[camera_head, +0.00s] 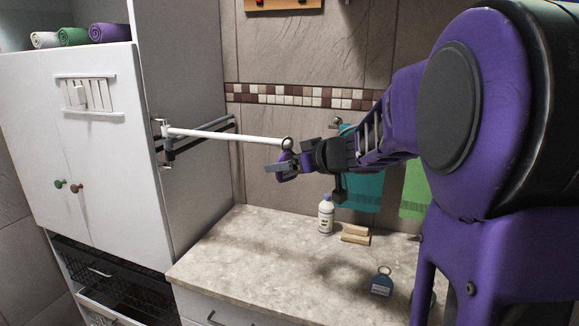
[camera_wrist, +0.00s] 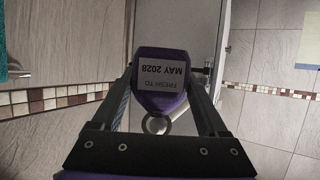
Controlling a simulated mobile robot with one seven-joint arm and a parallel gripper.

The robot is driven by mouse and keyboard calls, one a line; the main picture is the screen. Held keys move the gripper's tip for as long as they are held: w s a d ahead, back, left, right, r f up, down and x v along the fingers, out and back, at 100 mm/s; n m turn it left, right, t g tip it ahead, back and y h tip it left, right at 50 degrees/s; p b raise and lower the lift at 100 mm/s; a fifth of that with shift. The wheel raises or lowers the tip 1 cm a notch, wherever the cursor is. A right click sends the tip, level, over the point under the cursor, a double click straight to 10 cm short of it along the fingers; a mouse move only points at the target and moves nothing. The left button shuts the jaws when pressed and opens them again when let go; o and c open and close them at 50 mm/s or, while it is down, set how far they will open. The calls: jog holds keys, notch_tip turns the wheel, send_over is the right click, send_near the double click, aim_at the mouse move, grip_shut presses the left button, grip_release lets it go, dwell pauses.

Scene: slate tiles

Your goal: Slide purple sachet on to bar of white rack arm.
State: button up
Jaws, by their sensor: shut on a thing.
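The purple sachet, with a pale "FRESH TO MAY 2028" label and a metal ring, is between the fingers in the wrist view (camera_wrist: 160,95). My gripper (camera_wrist: 162,70) is shut on it. In the head view the sachet (camera_head: 284,177) is small and partly covered by my gripper (camera_head: 291,166). The white rack arm's bar (camera_head: 225,136) reaches right from the cabinet side and ends in a round knob (camera_head: 287,143), just above the gripper. In the wrist view a pale bar shows behind the ring (camera_wrist: 155,125). I cannot tell whether the ring is around the bar.
Dark folded rack arms (camera_head: 195,138) lie beside the white one at the cabinet (camera_head: 110,170). Below, the counter (camera_head: 250,250) holds a white bottle (camera_head: 326,215), tan blocks (camera_head: 356,234) and a blue ringed tag (camera_head: 382,283). Teal (camera_head: 363,190) and green towels (camera_head: 415,190) hang behind my arm.

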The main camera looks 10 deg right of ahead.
jog(key=shift+w+a, duration=0.5)
jog(key=shift+a, duration=0.25)
jog(key=shift+w+a, duration=0.45)
jog(key=shift+a, duration=0.25)
jog(key=shift+w+a, duration=0.5)
jog(key=shift+a, duration=0.25)
jog(key=shift+p, duration=0.35)
jog(key=o, duration=1.2)
